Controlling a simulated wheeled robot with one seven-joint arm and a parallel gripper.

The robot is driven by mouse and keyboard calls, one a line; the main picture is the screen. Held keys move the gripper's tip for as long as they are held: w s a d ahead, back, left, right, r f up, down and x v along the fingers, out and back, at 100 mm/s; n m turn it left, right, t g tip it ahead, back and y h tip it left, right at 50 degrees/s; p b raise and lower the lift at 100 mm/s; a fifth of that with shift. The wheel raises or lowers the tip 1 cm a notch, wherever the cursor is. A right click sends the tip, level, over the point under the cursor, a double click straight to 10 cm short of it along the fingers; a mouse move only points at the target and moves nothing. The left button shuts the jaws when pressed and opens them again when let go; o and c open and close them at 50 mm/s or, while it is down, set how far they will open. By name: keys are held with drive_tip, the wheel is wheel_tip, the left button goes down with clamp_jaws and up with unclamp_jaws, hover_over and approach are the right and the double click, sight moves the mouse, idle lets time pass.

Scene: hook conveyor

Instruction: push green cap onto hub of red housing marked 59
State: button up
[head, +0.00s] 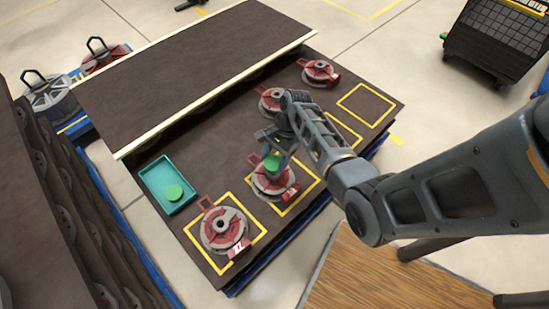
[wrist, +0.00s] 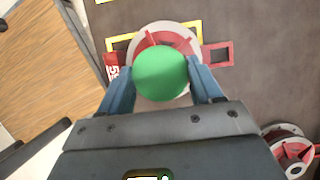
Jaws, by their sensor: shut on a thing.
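My gripper (head: 272,150) is shut on a green cap (head: 272,163), which also shows between the two blue fingers in the wrist view (wrist: 161,75). The cap is over the middle of a red housing (head: 272,184) with a grey rim, standing at a yellow-outlined square. In the wrist view the cap hides the hub of this housing (wrist: 170,38). Whether cap and hub touch cannot be told. The housing's red tag (wrist: 113,65) is partly covered by a finger, and its number is not fully readable.
Another red housing (head: 223,230) stands front left, and two more (head: 270,101) (head: 319,73) stand behind. A teal tray (head: 157,172) holds another green cap (head: 174,192). A yellow square (head: 365,106) at the right is empty. A raised dark belt (head: 190,60) runs along the back.

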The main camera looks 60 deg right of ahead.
drive_tip(key=shift+f+b, duration=2.2)
drive_tip(key=shift+b, duration=0.15)
drive_tip(key=shift+f, duration=0.55)
drive_tip(key=o, duration=1.1)
drive_tip(key=p+v, duration=0.1)
drive_tip(key=v, duration=0.6)
drive_tip(key=shift+d+r+p, duration=0.2)
drive_tip(key=shift+r+p, duration=0.15)
drive_tip(key=shift+s, duration=0.1)
